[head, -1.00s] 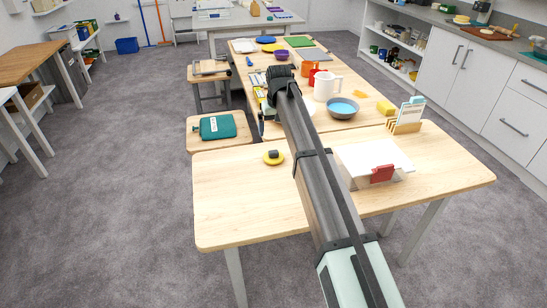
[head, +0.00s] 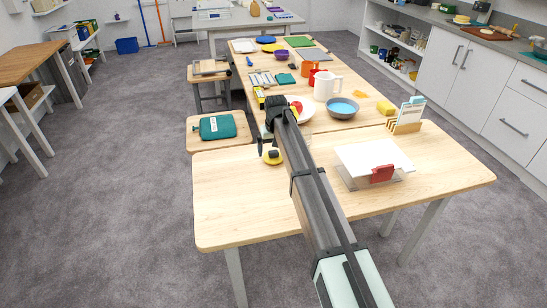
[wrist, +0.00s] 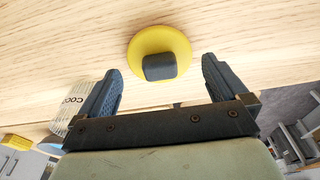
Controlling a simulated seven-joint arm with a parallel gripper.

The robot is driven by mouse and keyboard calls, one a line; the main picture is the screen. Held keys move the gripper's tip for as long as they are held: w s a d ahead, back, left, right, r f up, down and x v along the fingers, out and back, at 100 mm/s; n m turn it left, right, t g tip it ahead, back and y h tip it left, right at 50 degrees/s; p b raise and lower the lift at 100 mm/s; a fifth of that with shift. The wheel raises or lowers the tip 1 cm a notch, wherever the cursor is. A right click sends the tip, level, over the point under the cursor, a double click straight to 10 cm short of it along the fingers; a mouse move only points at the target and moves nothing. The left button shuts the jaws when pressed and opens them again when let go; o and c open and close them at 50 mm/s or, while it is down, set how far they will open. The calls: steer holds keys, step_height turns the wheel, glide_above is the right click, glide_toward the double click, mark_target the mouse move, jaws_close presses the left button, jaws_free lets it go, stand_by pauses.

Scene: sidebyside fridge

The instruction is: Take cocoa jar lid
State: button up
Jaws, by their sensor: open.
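The cocoa jar lid is a yellow disc (head: 273,160) with a dark grey knob, lying on the near wooden table. In the wrist view the lid (wrist: 160,35) is centred, its knob between and slightly beyond the fingertips. My gripper (wrist: 160,68) is open and empty, with the fingers on either side of the knob's line and not touching it. In the head view my gripper (head: 270,143) is just above the lid and hides part of it.
The table right of my arm holds a white box-like stand (head: 370,158) with a red tag, a card holder (head: 405,122), a grey-blue bowl (head: 342,108) and a white pitcher (head: 326,87). A teal hot water bottle (head: 216,127) lies on a stool. Left tabletop is clear.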

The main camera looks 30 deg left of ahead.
step_height(320, 180, down, 2)
steer(key=shift+w+a+f, duration=0.15)
steer(key=shift+f, duration=0.05)
steer(key=c, duration=0.8)
